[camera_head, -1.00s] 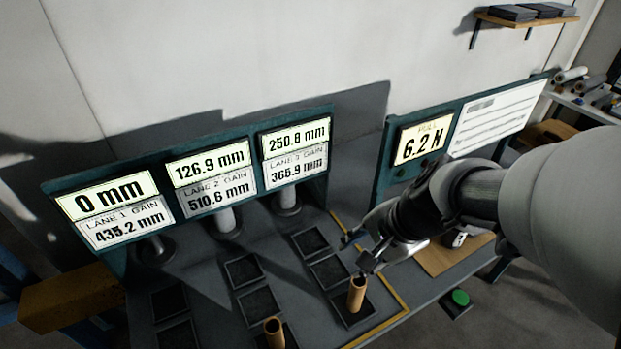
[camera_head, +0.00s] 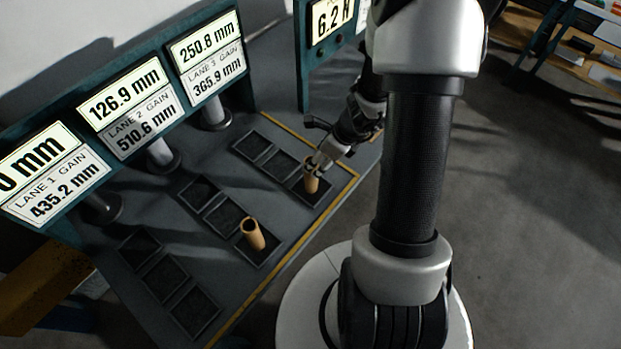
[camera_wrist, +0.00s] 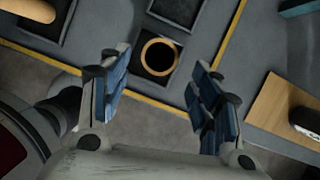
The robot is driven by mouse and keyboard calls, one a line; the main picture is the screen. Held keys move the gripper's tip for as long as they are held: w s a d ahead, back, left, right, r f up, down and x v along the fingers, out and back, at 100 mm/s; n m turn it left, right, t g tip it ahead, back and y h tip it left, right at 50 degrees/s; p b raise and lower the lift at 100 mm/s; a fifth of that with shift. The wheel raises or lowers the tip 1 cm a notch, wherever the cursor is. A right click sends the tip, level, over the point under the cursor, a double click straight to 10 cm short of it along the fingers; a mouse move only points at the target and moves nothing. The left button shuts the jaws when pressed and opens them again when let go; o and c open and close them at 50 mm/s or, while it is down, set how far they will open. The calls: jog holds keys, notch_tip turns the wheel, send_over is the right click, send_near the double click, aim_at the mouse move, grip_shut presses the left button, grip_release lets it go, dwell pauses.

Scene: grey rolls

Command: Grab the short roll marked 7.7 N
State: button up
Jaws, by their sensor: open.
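A short tan roll (camera_head: 311,180) stands upright on a dark square pad under my gripper (camera_head: 322,161) in the head view. In the wrist view its round open top (camera_wrist: 160,75) lies between the two blue-padded fingers of my gripper (camera_wrist: 161,66), which are spread wide apart. Whether the fingertips reach down beside the roll, I cannot tell. A second tan roll (camera_head: 253,235) stands on a pad in the neighbouring lane; a tan roll (camera_wrist: 24,10) also shows at the wrist view's upper left. No force marking is readable on any roll.
Lane displays (camera_head: 126,105) stand along the back, with posts behind the pads. A pull display (camera_head: 331,17) shows 6.2 N. A yellow line (camera_head: 290,255) edges the pad area. A brown board (camera_wrist: 275,108) with a dark item lies right in the wrist view.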

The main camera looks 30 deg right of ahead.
jog(key=b+x, duration=0.1)
jog(key=x, duration=0.2)
jog(key=b+x, duration=0.1)
jog(key=x, duration=0.2)
jog(key=b+x, duration=0.2)
jog(key=x, duration=0.1)
jog(key=shift+w+a+f, duration=0.1)
jog(key=shift+w+a, duration=0.1)
jog(key=shift+a, duration=0.15)
jog(key=shift+c, duration=0.6)
jog(key=c, duration=1)
jog(key=shift+c, duration=0.2)
